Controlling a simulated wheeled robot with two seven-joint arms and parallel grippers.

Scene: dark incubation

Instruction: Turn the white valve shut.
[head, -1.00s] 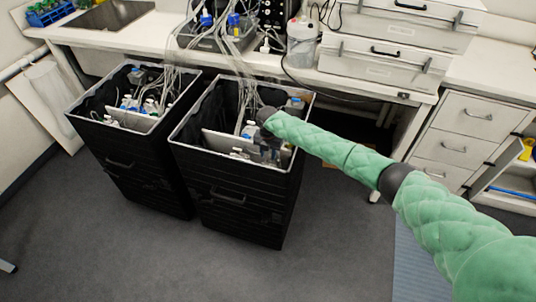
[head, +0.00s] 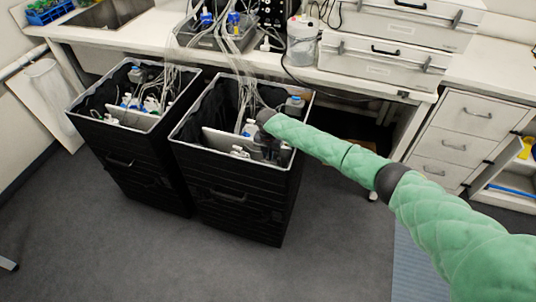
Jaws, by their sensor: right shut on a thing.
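My right arm comes in from the right, and my right gripper (head: 270,149) is down inside the right black bin (head: 233,195), at its right side. The gripper is small and dark here. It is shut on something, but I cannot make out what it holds. I cannot pick out the white valve for sure; small white parts (head: 239,151) show in the bin just left of the gripper. My left gripper is not in view.
A second black bin (head: 128,160) with bottles and tubes stands at left. Tubes (head: 240,75) run from the bench into both bins. A blue-capped bottle (head: 295,103) sits at the right bin's back corner. The bench (head: 370,84) stands behind; the front floor is clear.

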